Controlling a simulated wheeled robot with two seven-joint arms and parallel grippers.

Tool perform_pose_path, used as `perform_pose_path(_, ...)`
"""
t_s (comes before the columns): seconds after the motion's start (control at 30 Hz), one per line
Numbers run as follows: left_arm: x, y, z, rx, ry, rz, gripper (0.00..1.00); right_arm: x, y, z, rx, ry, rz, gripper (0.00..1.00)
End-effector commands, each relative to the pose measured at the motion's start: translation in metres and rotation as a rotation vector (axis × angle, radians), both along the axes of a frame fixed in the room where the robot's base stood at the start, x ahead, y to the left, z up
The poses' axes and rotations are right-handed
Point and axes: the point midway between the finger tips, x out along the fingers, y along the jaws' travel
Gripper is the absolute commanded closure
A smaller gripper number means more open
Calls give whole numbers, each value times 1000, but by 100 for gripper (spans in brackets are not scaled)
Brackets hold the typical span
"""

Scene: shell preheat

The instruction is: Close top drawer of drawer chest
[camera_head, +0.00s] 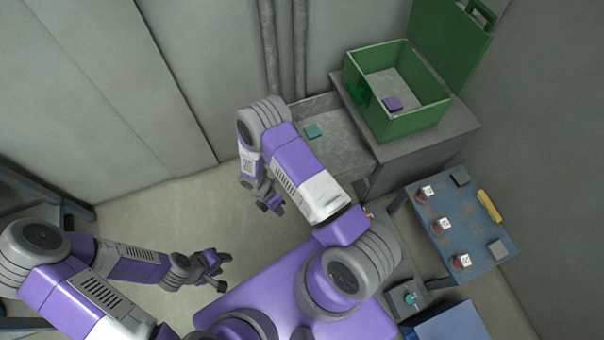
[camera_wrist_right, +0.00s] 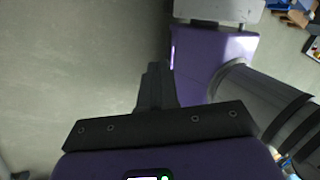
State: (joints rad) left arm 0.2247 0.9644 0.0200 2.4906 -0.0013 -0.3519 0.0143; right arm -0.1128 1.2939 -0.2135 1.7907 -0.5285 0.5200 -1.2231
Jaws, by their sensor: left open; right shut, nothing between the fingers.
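The grey drawer chest (camera_head: 425,150) stands at the upper right in the head view. My left gripper (camera_head: 220,271) is open and empty over the floor at the lower left.
A blue table (camera_head: 465,225) with red buttons stands to the right. Pipes (camera_head: 283,50) run down the back wall. The floor left of the drawer is clear.

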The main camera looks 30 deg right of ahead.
Motion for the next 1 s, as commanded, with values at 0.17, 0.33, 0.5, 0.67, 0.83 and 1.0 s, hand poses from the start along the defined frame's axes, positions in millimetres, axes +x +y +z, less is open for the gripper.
perform_pose_path(0.17, 0, 0, -8, 0, 0, 0, 57, 58, -35, 1, -141, 147, 623, 100)
perform_pose_path(0.33, 0, 0, -11, 0, 0, 0, 57, 98, -50, 19, -255, 292, 944, 100)
perform_pose_path(0.5, 0, 0, -13, 0, 0, 0, 57, 111, -56, 26, -298, 356, 1047, 100)
perform_pose_path(0.67, 0, 0, -18, 0, 0, 0, 57, 108, -71, 13, -300, 362, 1052, 100)
perform_pose_path(0.83, 0, 0, -26, 0, 0, 0, 57, 101, -96, -13, -297, 362, 1048, 100)
perform_pose_path(1.0, 0, 0, -35, 0, 0, 0, 57, 95, -122, -37, -297, 360, 1047, 100)
